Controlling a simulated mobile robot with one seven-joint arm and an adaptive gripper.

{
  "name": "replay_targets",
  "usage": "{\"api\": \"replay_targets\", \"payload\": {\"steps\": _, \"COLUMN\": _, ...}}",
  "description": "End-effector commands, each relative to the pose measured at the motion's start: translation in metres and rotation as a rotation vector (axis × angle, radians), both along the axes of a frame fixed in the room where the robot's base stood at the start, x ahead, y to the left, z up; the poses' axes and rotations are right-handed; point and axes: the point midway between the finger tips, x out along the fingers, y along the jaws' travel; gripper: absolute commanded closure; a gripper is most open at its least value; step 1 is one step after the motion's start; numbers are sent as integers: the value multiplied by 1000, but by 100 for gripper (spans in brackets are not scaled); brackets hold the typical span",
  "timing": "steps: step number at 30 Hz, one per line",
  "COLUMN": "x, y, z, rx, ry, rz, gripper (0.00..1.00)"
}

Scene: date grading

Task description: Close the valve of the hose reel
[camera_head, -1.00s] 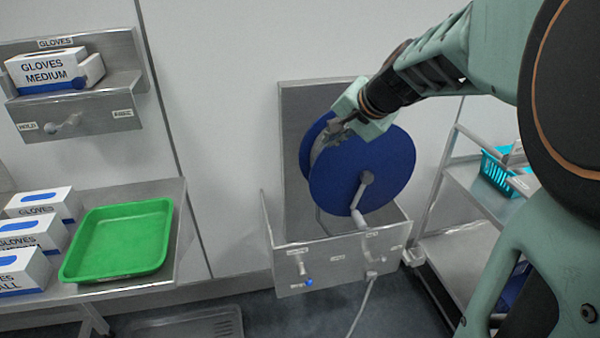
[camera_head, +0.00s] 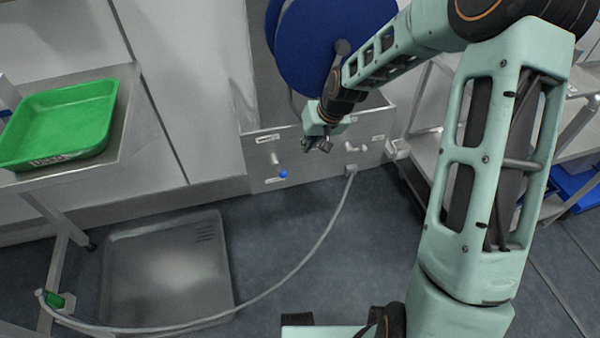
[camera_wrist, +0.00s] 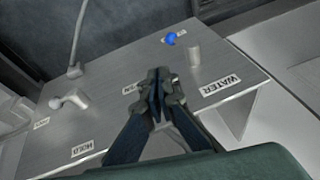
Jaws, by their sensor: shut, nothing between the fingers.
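The hose reel has a blue drum (camera_head: 318,45) above a grey metal panel (camera_head: 318,172). On the panel's left is a grey stub fitting (camera_head: 275,158) with a blue knob (camera_head: 283,174) beside it. In the wrist view the stub (camera_wrist: 194,53) stands between the WATER label and the blue knob (camera_wrist: 170,39). A pale handle (camera_head: 354,147) is on the panel's right; in the wrist view it (camera_wrist: 70,100) is near the HOLD label. My gripper (camera_head: 318,146) is shut and empty in front of the panel, between the two fittings, apart from both. Its fingertips (camera_wrist: 160,82) also show in the wrist view.
A pale hose (camera_head: 318,245) runs from the panel across the floor to a green-ended nozzle (camera_head: 55,300) at lower left. A grey floor tray (camera_head: 168,265) lies left. A green tray (camera_head: 60,125) sits on the left table. A shelf trolley stands right.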

Motion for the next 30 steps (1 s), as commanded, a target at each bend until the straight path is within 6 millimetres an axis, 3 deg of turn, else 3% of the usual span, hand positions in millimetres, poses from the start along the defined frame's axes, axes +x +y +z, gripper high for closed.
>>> {"api": "replay_targets", "payload": {"steps": 7, "x": 5, "y": 10, "z": -21, "rx": 8, "ry": -4, "rz": 18, "gripper": 100}}
{"api": "replay_targets", "payload": {"steps": 21, "x": 29, "y": 41, "z": -108, "rx": 7, "ry": -3, "rz": 20, "gripper": 100}}
{"api": "replay_targets", "payload": {"steps": 30, "x": 29, "y": 56, "z": -127, "rx": 6, "ry": -4, "rz": 16, "gripper": 100}}
